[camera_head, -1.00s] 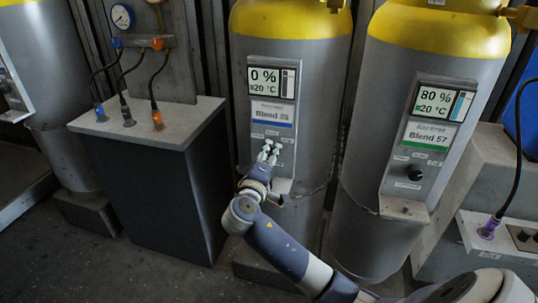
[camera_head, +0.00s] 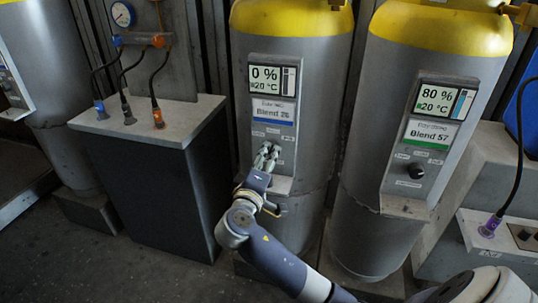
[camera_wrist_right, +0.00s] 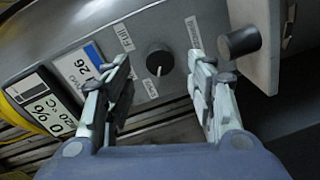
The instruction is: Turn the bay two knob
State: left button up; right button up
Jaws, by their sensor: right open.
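The Blend 26 panel (camera_head: 287,128) is on the grey, yellow-topped cylinder in the middle of the head view, its display reading 0 %. Its dark round knob (camera_wrist_right: 159,61) shows in the right wrist view with a pale pointer line. My right gripper (camera_head: 266,156) is in front of this panel and hides the knob in the head view. In the right wrist view the open fingers (camera_wrist_right: 159,75) stand on either side of the knob, with visible gaps; whether they reach its depth I cannot tell. My left gripper is out of view.
The Blend 57 cylinder (camera_head: 408,120) stands to the right, with its own black knob (camera_head: 416,171) and an 80 % display. A dark cabinet (camera_head: 150,180) with hoses stands left. A dark cylindrical part (camera_wrist_right: 240,42) juts out near the right finger in the wrist view.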

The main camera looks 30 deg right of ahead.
jog(key=v, duration=0.8)
jog(key=shift+s, duration=0.1)
